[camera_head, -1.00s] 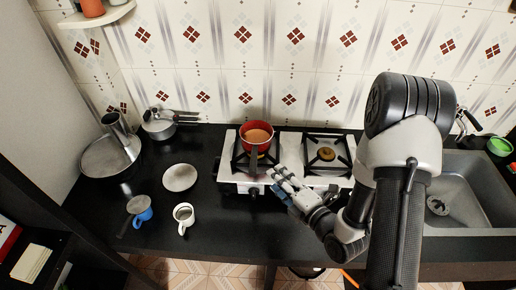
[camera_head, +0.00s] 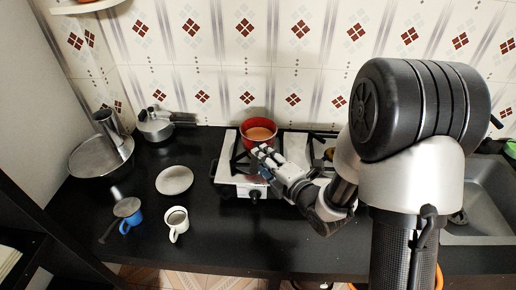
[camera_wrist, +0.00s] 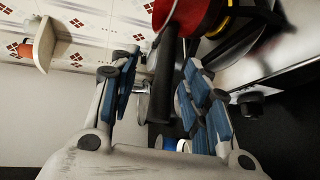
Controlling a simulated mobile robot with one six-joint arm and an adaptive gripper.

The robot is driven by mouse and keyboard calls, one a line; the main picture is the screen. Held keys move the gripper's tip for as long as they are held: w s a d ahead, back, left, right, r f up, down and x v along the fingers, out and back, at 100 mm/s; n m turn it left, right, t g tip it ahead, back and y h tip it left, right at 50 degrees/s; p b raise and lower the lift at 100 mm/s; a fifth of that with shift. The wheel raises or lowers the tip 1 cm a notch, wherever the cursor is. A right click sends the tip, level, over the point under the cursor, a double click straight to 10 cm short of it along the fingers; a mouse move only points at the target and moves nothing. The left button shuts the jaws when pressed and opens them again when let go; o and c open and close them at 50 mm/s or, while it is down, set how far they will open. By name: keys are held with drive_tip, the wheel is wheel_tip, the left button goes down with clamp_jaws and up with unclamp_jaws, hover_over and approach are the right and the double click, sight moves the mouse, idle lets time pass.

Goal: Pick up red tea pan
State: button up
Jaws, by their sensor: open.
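The red tea pan (camera_head: 259,131) sits on the left burner of the stove (camera_head: 240,178), with brownish contents in it. In the wrist view the red pan (camera_wrist: 199,14) is at the top, and its dark handle (camera_wrist: 164,80) extends down between my fingers. My gripper (camera_head: 262,155) is open, at the front of the left burner just below the pan in the head view. In the wrist view the two blue-padded fingers of my gripper (camera_wrist: 158,92) stand apart on either side of the handle. In the head view my gripper hides the handle.
A white mug (camera_head: 177,222), a blue mug (camera_head: 130,220) and a plate (camera_head: 174,180) stand on the black counter (camera_head: 225,250) at left. Metal pots (camera_head: 155,127) and a large round lid (camera_head: 100,158) are behind them. A sink (camera_head: 485,200) is at right.

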drive_tip(key=x, duration=0.3)
drive_tip(key=f+b+x, duration=0.1)
drive_tip(key=x, duration=0.1)
drive_tip(key=shift+w+d, duration=0.1)
drive_tip(key=shift+w, duration=0.45)
clamp_jaws()
idle(0.5)
drive_tip(key=shift+r, duration=0.15)
